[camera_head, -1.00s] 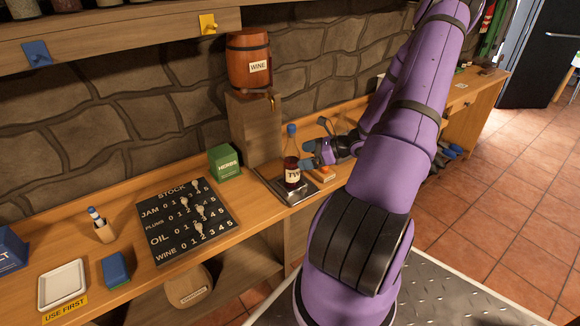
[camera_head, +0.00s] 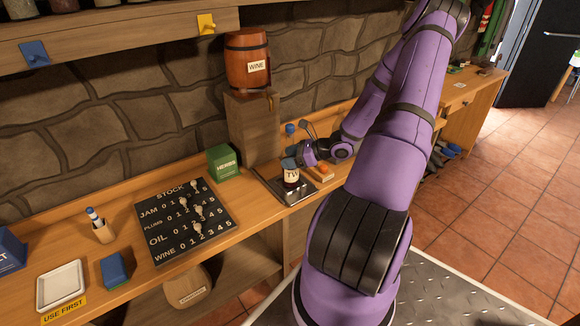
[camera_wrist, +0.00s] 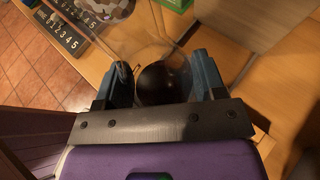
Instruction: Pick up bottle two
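Bottle two (camera_head: 291,176) stands upright on a small metal tray (camera_head: 297,195) on the counter. It has a dark lower part, a pale label reading "TW" and a blue cap. My gripper (camera_head: 302,154) is level with the bottle's upper part and covers its neck in the head view. In the wrist view, my gripper (camera_wrist: 162,80) has its two blue-grey fingers wide apart, with clear glass and a dark round part of the bottle (camera_wrist: 163,84) between them. Whether the fingers touch the glass cannot be made out.
A wooden post with a wine barrel (camera_head: 247,60) stands behind the bottle. A green herbs box (camera_head: 224,162) and a black stock board (camera_head: 185,218) lie to the left. A small orange-brown block (camera_head: 325,172) sits right of the bottle. A wooden shelf (camera_head: 110,38) hangs above.

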